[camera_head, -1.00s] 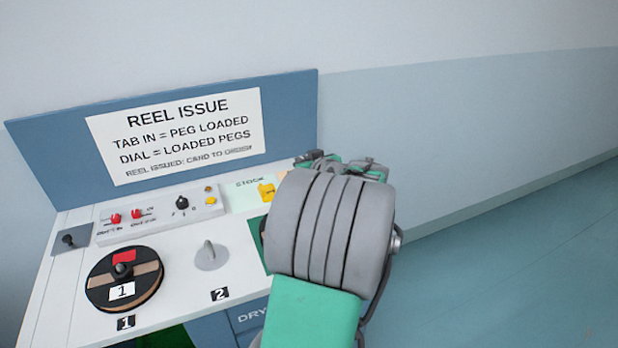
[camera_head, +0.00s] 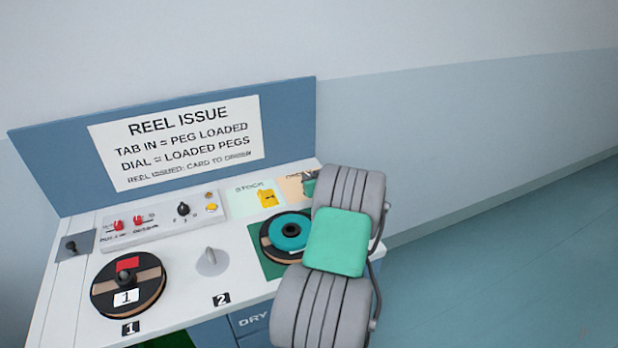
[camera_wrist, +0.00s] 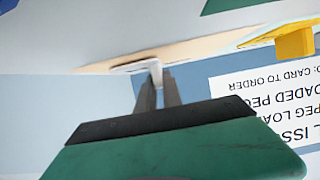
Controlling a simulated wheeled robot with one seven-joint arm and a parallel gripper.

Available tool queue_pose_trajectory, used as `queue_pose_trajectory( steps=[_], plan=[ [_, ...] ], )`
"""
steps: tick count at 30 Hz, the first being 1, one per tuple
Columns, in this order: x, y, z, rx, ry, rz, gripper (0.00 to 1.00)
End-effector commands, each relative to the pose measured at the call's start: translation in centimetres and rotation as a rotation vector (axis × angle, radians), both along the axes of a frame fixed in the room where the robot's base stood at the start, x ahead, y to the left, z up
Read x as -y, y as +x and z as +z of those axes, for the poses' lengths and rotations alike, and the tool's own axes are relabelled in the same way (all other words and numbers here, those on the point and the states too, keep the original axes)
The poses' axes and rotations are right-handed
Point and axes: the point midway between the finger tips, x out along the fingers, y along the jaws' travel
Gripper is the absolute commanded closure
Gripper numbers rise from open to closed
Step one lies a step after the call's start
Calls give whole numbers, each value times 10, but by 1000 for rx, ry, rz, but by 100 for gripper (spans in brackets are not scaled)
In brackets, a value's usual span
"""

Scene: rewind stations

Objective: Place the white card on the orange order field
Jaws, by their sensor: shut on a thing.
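The orange order field (camera_head: 288,190) is a pale orange patch at the back right of the counter, partly hidden by my arm in the head view. It shows as a pale orange strip in the wrist view (camera_wrist: 205,46). My gripper (camera_wrist: 157,82) is shut on the white card (camera_wrist: 135,66), whose edge shows at the fingertips in front of the orange strip. I cannot tell whether the card touches the field. In the head view my arm hides the fingers and the card.
A yellow piece (camera_head: 267,198) sits on the pale green stock field (camera_head: 244,200), left of the order field. A black reel with a teal ring (camera_head: 286,232) lies on a dark green patch. Reel 1 (camera_head: 128,285) and a grey knob (camera_head: 211,262) are further left. A blue sign panel (camera_head: 300,120) stands behind.

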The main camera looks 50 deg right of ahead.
Motion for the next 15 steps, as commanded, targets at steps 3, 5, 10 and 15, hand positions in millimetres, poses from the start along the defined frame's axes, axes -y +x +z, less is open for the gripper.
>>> queue_pose_trajectory(
  steps=[3,5,10,15],
  plan=[
    [0,0,-3,0,0,0,100],
    [0,0,-4,0,0,0,100],
    [0,0,-3,0,0,0,79],
    [0,0,-3,-1,1,0,68]
  ],
)
